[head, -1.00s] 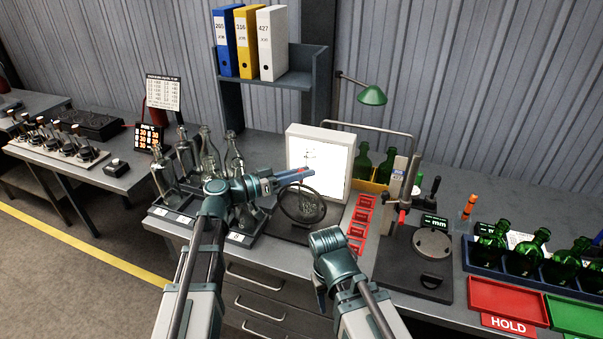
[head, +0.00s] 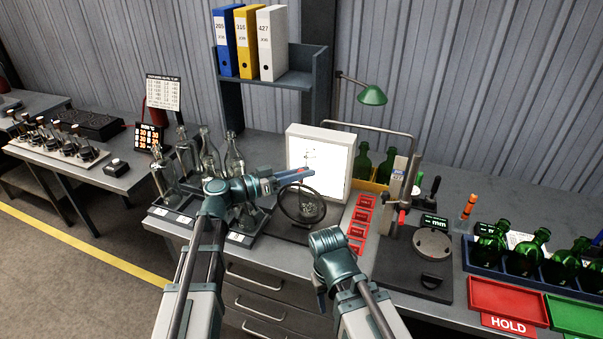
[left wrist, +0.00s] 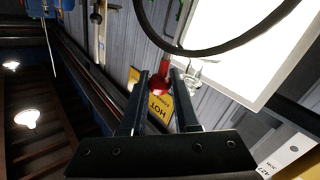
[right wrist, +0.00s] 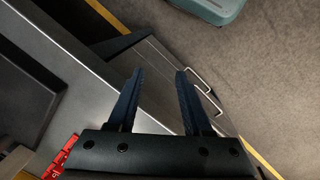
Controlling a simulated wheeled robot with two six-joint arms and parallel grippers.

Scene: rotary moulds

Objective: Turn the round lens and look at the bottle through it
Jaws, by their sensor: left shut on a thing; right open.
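The round lens, a dark ring (head: 281,208), stands upright on a dark base in front of the lit white panel (head: 334,165). A pale glass shape shows inside the ring. My left gripper (head: 302,173) is at the ring's top. In the left wrist view its fingers (left wrist: 161,80) are shut on a red knob (left wrist: 158,85). My right gripper (head: 321,300) points down, open and empty (right wrist: 155,85), at the bench front.
Clear bottles (head: 208,158) stand in a rack left of the lens. Red trays (head: 362,216), a gauge stand (head: 397,195) and a round plate (head: 432,243) are to the right. Green bottles (head: 490,250) and a red HOLD tray (head: 507,300) are farther right. Drawer handles stick out below.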

